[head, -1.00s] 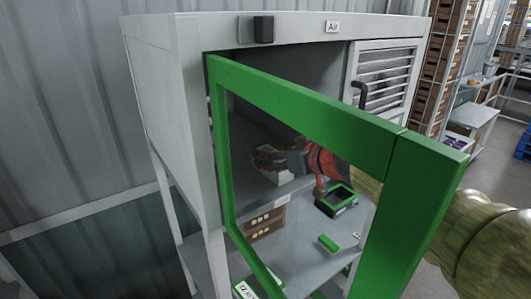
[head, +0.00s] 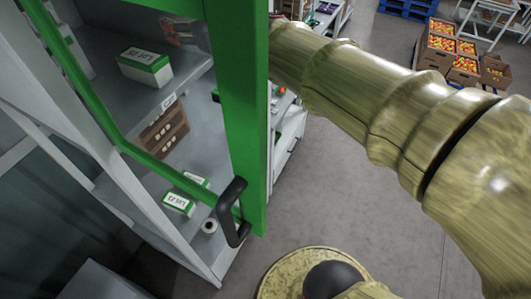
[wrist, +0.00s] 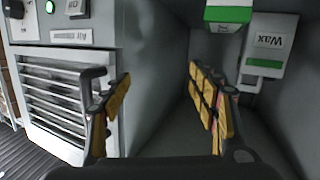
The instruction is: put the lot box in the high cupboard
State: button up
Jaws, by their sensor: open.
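The cupboard has a green-framed glass door (head: 238,110) with a black handle, standing open. Through the glass, a white and green box (head: 145,67) sits on the cupboard shelf (head: 190,72). Another white and green box (head: 178,203), with small lettering that looks like a lot label, lies on the surface below; I cannot read it surely. In the wrist view my gripper (wrist: 165,95) is open with nothing between its fingers, facing the grey cupboard interior. A white box marked Wax (wrist: 268,45) and a green and white box (wrist: 228,14) stand inside, beyond the fingers. My gripper is not clear in the head view.
A louvred panel (wrist: 58,92) with a dark handle is left of my gripper. Crates of tomatoes (head: 452,48) stand at the back right.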

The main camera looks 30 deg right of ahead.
jog(key=s+d+f+m+g+h, duration=0.45)
jog(key=s+d+f+h, duration=0.25)
jog(key=s+d+f, duration=0.4)
jog(key=s+a+f+g+y, duration=0.2)
jog(key=s+a+f, duration=0.1)
jog(key=s+f, duration=0.3)
jog(key=s+a+f+g+y, duration=0.1)
jog(key=s+a+f+g, duration=0.2)
jog(key=s+f, duration=0.3)
jog(key=s+a+n, duration=0.1)
jog(key=s, duration=0.4)
jog(key=shift+s+f+y, duration=0.2)
jog(key=shift+s+y, duration=0.1)
jog(key=shift+y, duration=0.1)
jog(key=shift+d+f, duration=0.1)
notch_tip(320, 180, down, 24)
jog(key=b, duration=2.4)
jog(key=shift+f+b, duration=0.2)
jog(key=shift+b, duration=0.15)
